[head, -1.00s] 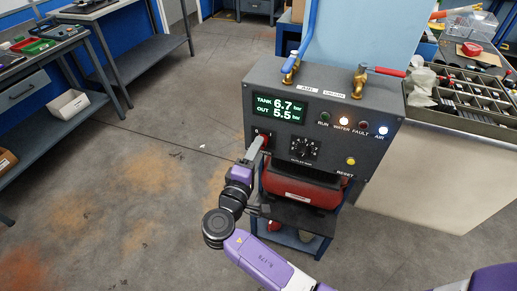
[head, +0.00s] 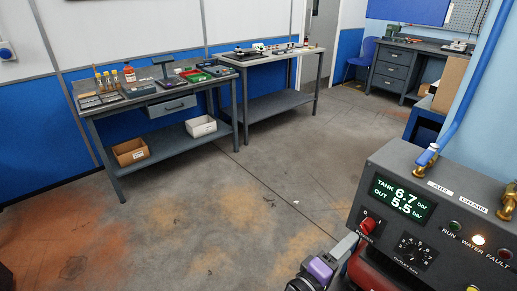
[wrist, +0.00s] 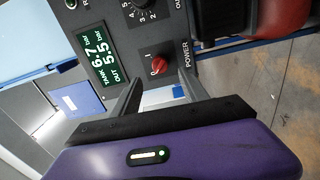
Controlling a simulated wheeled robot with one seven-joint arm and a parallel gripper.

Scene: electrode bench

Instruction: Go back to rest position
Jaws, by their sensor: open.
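My gripper (head: 343,248) shows at the bottom of the head view, just left of the dark grey control panel (head: 420,192). In the wrist view my gripper (wrist: 160,80) is open, its two grey fingers apart. The red power knob (wrist: 159,64) lies between the fingertips as seen there, turned at the 0–1 marks; I cannot tell whether they touch it. The red knob (head: 368,226) also shows in the head view, right above the fingers. The green display (head: 396,198) reads TANK 6.7 bar and OUT 5.5 bar.
A black selector dial (head: 413,250) and a lit WATER lamp (head: 478,240) are on the panel. A blue pipe (head: 463,95) rises from a brass valve on top. Workbenches (head: 165,95) stand along the far left wall. The floor (head: 240,220) left of the panel is clear.

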